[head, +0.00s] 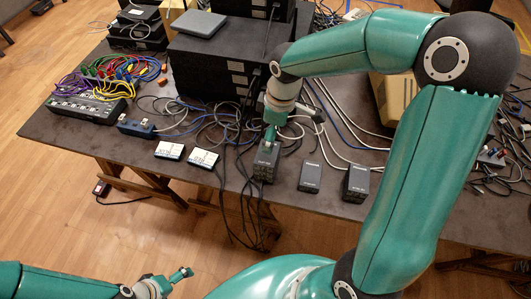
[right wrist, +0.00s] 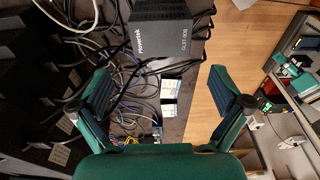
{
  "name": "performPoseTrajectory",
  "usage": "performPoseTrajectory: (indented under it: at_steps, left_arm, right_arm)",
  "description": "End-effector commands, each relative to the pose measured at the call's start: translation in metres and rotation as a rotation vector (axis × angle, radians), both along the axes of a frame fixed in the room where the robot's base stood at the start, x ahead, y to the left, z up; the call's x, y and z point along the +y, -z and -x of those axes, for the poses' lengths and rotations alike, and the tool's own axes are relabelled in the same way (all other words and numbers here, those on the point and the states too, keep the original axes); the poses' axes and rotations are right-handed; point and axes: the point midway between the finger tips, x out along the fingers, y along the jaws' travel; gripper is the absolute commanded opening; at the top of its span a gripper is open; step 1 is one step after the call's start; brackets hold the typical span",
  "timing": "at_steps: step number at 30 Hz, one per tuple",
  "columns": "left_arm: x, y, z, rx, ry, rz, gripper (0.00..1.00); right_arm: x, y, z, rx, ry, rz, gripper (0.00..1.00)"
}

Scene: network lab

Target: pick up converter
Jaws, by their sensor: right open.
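Three small dark boxes that look like converters stand near the table's front edge: one on the left (head: 265,164), one in the middle (head: 310,177) and one on the right (head: 356,183). In the head view my right gripper (head: 270,136) is just above and behind the left box, partly overlapping it. In the right wrist view the gripper (right wrist: 160,88) has its fingers wide apart with nothing gripped. A dark box with white lettering (right wrist: 165,35) lies ahead of the fingertips there. My left gripper (head: 181,274) is off the table at the bottom left; its finger gap is too small to read.
Two white-and-blue boxes (head: 186,154) lie left of the dark boxes. A blue device (head: 136,128) and a switch with coloured cables (head: 86,108) are further left. A large black unit (head: 225,62) stands behind. Loose cables surround the left box and hang over the front edge.

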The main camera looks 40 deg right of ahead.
Motion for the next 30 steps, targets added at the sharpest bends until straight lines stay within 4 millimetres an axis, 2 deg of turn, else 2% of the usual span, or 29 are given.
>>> performPoseTrajectory:
  at_steps: [3,6,14,21,25,30]
  left_arm:
    - [0.000,-0.001,0.000,0.000,0.000,0.000,1.00]
    - [0.000,-0.001,0.000,0.000,0.000,0.000,1.00]
    - [0.000,-0.003,0.000,-0.001,0.000,0.000,1.00]
    - [0.000,-0.008,0.000,-0.001,0.000,0.000,1.00]
    - [0.000,-0.009,0.000,-0.001,0.000,0.000,1.00]
    - [0.000,-0.009,0.000,-0.001,0.000,0.000,1.00]
  right_arm:
    - [0.003,0.025,-0.002,0.006,-0.005,-0.001,1.00]
    - [0.005,0.038,-0.005,0.002,-0.005,0.000,1.00]
    - [0.007,0.053,-0.006,0.002,-0.006,-0.001,1.00]
    - [0.009,0.087,-0.008,0.004,-0.006,-0.001,1.00]
    - [0.011,0.097,-0.009,0.001,-0.007,-0.001,1.00]
    - [0.011,0.098,-0.010,-0.001,-0.006,-0.002,1.00]
